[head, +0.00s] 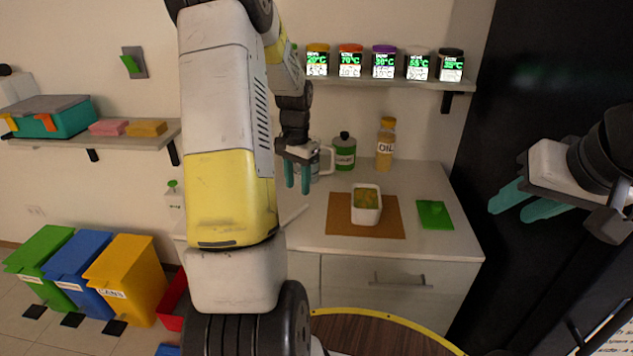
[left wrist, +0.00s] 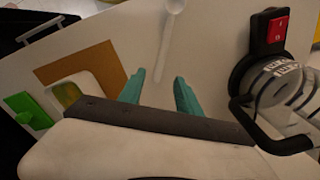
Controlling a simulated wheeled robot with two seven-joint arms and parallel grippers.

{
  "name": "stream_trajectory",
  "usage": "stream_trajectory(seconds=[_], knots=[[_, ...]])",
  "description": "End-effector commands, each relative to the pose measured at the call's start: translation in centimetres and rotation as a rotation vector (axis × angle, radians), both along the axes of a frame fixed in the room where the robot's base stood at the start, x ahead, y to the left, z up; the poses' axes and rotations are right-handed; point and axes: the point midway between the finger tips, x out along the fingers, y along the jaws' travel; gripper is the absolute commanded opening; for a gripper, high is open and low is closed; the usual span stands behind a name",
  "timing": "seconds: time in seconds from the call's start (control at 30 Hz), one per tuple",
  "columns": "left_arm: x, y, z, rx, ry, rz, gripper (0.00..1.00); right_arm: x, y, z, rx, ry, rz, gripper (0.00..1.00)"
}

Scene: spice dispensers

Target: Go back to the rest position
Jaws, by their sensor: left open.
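My left gripper (head: 298,190) hangs over the left part of the counter, fingers pointing down. In the left wrist view its two teal fingers (left wrist: 160,90) are apart with nothing between them. My right gripper (head: 508,210) is at the right, in front of the dark panel, its teal fingers apart and empty. A white dish (head: 367,215) with yellow-green contents stands on a brown mat (head: 340,227), to the right of the left gripper. A white spoon (left wrist: 166,40) lies on the counter beyond the left fingers in the left wrist view.
A green pad (head: 434,214) lies on the right. A shelf (head: 400,84) above holds several spice dispensers.

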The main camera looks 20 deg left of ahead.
Motion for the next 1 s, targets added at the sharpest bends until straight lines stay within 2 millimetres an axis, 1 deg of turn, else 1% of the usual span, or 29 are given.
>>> stream_trajectory(seconds=[0.1, 0.37, 0.47, 0.57, 0.67, 0.7, 0.77, 0.8, 0.87, 0.9, 0.97, 1.0], knots=[[0.0, 0.0, 0.3, 0.000, 0.000, 0.000, 0.41, 0.0, 0.0, 0.0, 0.000, 0.000, 0.000, 0.36], [0.0, 0.0, 0.3, 0.000, 0.000, 0.000, 0.41, 0.0, 0.0, 0.0, 0.000, 0.000, 0.000, 0.36], [-0.2, -0.4, 1.1, 0.000, -0.013, 0.004, 0.41, 0.0, 0.0, 0.0, 0.000, 0.000, 0.000, 0.36], [-1.0, -1.6, 3.6, -0.001, -0.051, 0.017, 0.41, 0.0, 0.0, 0.0, 0.000, 0.000, 0.000, 0.36], [-2.7, -3.6, 7.4, -0.010, -0.114, 0.042, 0.41, 0.0, 0.0, 0.0, 0.000, 0.000, 0.000, 0.36], [-3.6, -4.5, 9.0, -0.016, -0.143, 0.055, 0.41, 0.0, 0.0, 0.0, 0.000, 0.000, 0.000, 0.36], [-5.2, -5.9, 11.2, -0.030, -0.186, 0.075, 0.41, 0.0, 0.0, 0.0, 0.000, 0.000, 0.000, 0.36], [-6.3, -6.8, 12.5, -0.039, -0.213, 0.086, 0.41, 0.0, 0.0, 0.0, 0.000, 0.000, 0.000, 0.36], [-8.1, -8.1, 14.2, -0.057, -0.254, 0.105, 0.41, 0.0, 0.0, 0.0, 0.000, 0.000, 0.000, 0.36], [-9.3, -9.0, 15.3, -0.070, -0.281, 0.116, 0.41, 0.0, 0.0, 0.0, 0.000, 0.000, 0.000, 0.36], [-11.2, -10.2, 16.6, -0.093, -0.322, 0.134, 0.41, 0.0, 0.0, 0.0, 0.000, 0.000, 0.000, 0.36], [-12.5, -10.9, 17.4, -0.108, -0.347, 0.145, 0.41, 0.0, 0.0, 0.0, 0.000, 0.000, 0.000, 0.36]])
